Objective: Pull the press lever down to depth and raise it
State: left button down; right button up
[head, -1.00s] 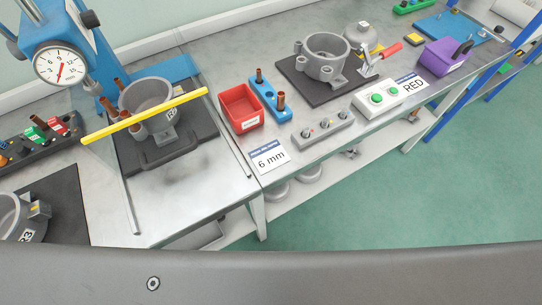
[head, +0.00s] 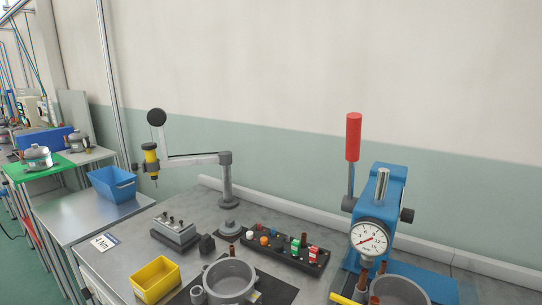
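The blue press (head: 384,215) stands at the right of the head view. Its lever, with a red grip (head: 353,137), points upright on the press's left side. A round white dial gauge (head: 369,239) is on the press front. A grey compressor shell (head: 398,290) with copper stubs stands under the press, cut off by the lower edge. The end of a yellow bar (head: 344,299) shows at the bottom beside it. Neither of my grippers is in view.
A second grey shell (head: 230,279) sits on a black mat at the front. A yellow bin (head: 156,279), a grey switch box (head: 175,232), a black rack (head: 285,250) of coloured parts and an arm-mounted screwdriver (head: 150,160) are on the bench. A blue bin (head: 111,184) stands farther left.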

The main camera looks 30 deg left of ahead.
aim_at(353, 123)
jog(key=z, duration=1.15)
jog(key=k, duration=0.75)
jog(key=u, duration=1.5)
